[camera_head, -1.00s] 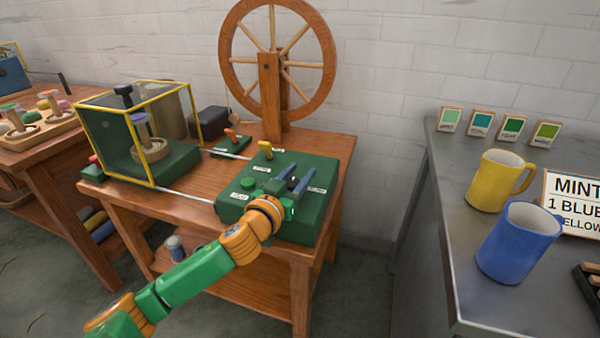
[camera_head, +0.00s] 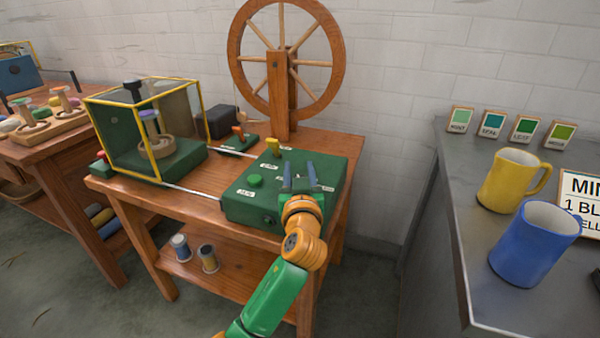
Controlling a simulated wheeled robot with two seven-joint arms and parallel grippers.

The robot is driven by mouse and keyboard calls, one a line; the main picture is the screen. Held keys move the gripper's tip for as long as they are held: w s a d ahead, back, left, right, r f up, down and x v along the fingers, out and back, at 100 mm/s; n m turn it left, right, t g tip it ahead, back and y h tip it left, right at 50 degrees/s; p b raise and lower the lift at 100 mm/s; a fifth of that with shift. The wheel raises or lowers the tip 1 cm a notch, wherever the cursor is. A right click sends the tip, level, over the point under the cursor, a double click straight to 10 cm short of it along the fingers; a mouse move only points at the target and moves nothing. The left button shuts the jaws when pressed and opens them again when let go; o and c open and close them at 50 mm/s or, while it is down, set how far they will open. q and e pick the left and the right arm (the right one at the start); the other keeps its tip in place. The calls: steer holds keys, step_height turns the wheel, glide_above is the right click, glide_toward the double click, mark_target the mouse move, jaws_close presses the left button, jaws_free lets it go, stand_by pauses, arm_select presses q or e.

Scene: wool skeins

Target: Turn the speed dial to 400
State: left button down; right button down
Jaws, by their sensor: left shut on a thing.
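The green control box (camera_head: 240,205) sits on the right part of the wooden table. The dial's setting cannot be read. My right gripper is not in view.
A yellow-framed clear guard (camera_head: 147,126) stands left on the table (camera_head: 183,202), with a spinning wheel (camera_head: 286,60) behind the box. A grey counter at right holds yellow (camera_head: 507,182) and blue (camera_head: 528,248) mugs. Two spools rest on the lower shelf.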

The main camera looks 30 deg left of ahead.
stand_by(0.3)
arm_select(q)
steer(key=shift+c, duration=2)
jaws_free()
steer(key=v, duration=0.7)
steer(key=shift+d, duration=0.1)
steer(key=shift+o, duration=0.2)
